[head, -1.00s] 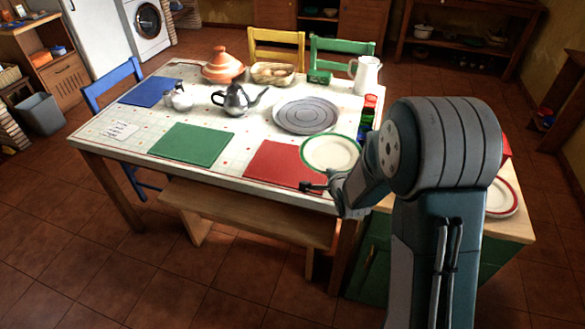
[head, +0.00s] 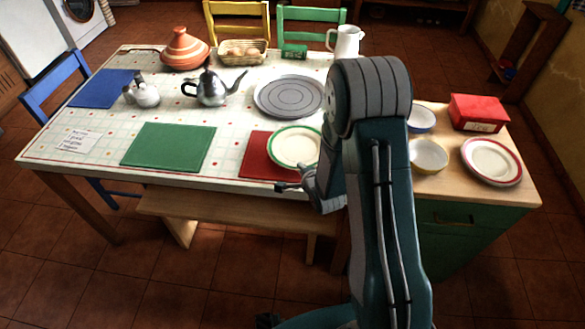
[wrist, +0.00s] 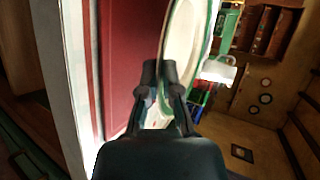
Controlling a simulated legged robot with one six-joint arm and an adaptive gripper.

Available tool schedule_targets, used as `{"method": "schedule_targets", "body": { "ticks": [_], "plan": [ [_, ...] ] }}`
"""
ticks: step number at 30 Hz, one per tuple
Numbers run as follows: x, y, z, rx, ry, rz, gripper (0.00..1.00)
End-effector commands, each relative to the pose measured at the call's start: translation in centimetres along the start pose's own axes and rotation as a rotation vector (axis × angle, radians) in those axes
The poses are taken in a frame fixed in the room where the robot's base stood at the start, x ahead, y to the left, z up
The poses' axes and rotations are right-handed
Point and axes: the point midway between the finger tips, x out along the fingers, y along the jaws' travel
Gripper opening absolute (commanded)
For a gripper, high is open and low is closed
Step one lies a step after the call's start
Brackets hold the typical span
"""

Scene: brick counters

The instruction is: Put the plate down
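The white plate with a green rim (head: 292,149) appears in front of the right part of the red placemat (head: 255,160), near the table's front edge. My gripper (head: 282,187) is at the plate's near side. In the wrist view, my gripper (wrist: 159,73) has its two fingers on either side of the rim of the plate (wrist: 181,45), pinching it. The red placemat (wrist: 125,55) lies just beyond. My arm hides the plate's right edge in the head view. I cannot tell the exact gap between plate and table.
A green placemat (head: 168,147) lies left and a round grey mat (head: 289,96) behind. A kettle (head: 211,89) and tagine (head: 184,48) stand farther back. A bench (head: 235,208) runs along the front. The right counter holds bowls, a red box (head: 479,112) and a red-rimmed plate (head: 492,161).

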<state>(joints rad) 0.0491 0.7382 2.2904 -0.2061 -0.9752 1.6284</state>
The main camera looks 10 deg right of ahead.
Motion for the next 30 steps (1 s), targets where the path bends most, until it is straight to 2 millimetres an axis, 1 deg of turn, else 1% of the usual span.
{"method": "schedule_targets", "body": {
  "ticks": [1,3,6,17,18,30],
  "plan": [
    [0.2,1.0,-0.1,0.001,0.000,0.003,0.00],
    [0.3,1.9,-0.1,0.000,0.000,0.002,0.00],
    [0.5,2.7,-0.2,-0.001,0.000,0.000,0.00],
    [0.6,3.0,0.0,-0.004,0.000,-0.001,0.00],
    [0.6,3.1,0.0,-0.004,0.000,0.001,0.23],
    [0.6,3.0,0.0,-0.003,0.000,0.002,0.23]
  ]
}}
